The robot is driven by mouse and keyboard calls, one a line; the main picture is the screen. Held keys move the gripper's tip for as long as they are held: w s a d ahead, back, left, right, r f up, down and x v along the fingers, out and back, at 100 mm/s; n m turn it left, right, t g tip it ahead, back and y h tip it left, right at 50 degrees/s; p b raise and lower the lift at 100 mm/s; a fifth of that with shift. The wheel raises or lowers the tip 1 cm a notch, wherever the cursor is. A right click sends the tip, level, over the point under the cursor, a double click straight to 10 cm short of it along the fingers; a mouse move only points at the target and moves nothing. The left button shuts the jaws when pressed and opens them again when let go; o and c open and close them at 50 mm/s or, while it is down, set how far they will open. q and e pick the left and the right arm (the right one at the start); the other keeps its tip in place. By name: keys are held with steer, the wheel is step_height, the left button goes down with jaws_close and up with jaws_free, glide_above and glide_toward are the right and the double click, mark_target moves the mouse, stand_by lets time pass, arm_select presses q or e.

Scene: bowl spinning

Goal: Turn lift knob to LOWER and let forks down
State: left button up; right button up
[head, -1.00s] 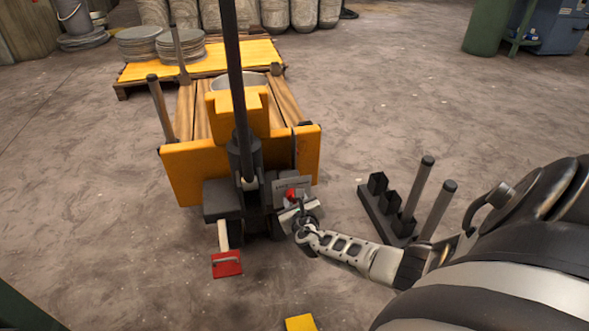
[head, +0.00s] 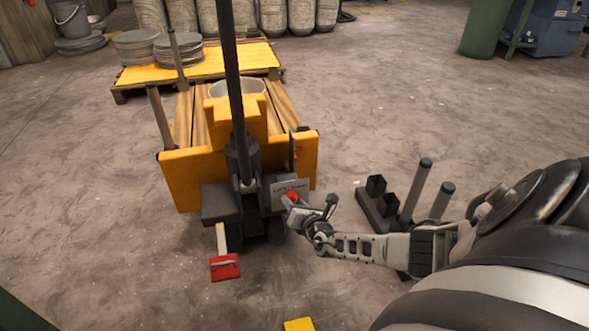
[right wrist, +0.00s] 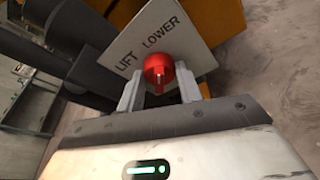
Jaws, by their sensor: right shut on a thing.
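The red lift knob (head: 292,196) sits on a grey label plate (right wrist: 190,42) at the rear of the yellow lift truck (head: 188,178). In the right wrist view the plate reads LIFT and LOWER, and the red knob (right wrist: 158,68) shows just below the words. My right gripper (right wrist: 159,84) is shut on the knob, one finger on each side. In the head view my right gripper (head: 300,207) reaches the plate from the right, its wrist tilted. The forks cannot be made out. My left gripper is not in view.
A dark upright handle (head: 236,90) rises from the truck. A red pedal (head: 224,267) sticks out low at the left. A black rack with posts (head: 377,210) stands on the floor near my right forearm. A pallet with a yellow top (head: 215,65) lies behind.

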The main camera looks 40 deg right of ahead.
steer(key=shift+m, duration=0.5)
steer(key=o, duration=1)
steer(key=shift+s, duration=0.1)
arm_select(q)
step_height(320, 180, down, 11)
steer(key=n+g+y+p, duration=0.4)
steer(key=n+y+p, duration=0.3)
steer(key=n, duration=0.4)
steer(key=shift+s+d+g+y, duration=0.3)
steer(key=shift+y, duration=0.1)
arm_select(e)
steer(key=v, duration=1.5)
steer(key=shift+s, duration=0.4)
